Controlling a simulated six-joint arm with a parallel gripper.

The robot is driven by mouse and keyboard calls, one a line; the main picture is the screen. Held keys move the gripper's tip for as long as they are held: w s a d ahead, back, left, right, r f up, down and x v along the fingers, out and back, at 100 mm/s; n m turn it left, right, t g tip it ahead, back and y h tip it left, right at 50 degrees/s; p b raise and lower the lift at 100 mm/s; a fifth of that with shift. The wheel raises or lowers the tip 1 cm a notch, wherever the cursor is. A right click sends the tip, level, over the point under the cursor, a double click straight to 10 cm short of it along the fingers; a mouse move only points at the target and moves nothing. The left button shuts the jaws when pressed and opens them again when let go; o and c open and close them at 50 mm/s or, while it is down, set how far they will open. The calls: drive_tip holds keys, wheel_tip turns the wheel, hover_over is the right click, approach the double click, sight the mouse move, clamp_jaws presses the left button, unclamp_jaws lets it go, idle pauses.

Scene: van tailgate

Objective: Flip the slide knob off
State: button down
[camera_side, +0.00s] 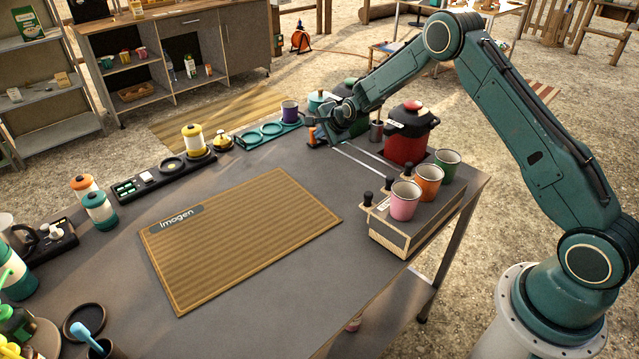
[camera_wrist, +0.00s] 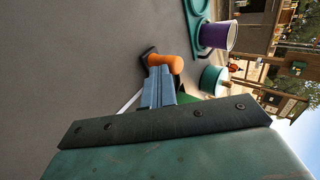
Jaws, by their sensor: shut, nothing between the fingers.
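An orange knob (camera_side: 311,134) stands on a small dark base at the far edge of the table, and I take it to be the slide knob. In the wrist view the orange knob (camera_wrist: 163,61) is just beyond my fingertips, with its rounded end to the right. My gripper (camera_side: 322,125) is low beside it, on its right in the side view. In the wrist view the blue-grey fingers of my gripper (camera_wrist: 158,82) are together and empty. They look very close to the knob; whether they touch it I cannot tell. The knob's base is partly hidden.
A purple cup (camera_side: 290,111) stands on a teal tray (camera_side: 258,136) left of the knob. A ribbed mat (camera_side: 240,240) lies across the open middle of the table.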

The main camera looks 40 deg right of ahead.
drive_tip(key=shift+s+a+r, duration=0.1)
drive_tip(key=shift+s, duration=0.5)
drive_tip(key=s, duration=0.2)
drive_tip(key=shift+s+a, duration=0.2)
drive_tip(key=shift+s, duration=0.1)
drive_tip(key=v, duration=1)
drive_tip(key=shift+r, duration=0.15)
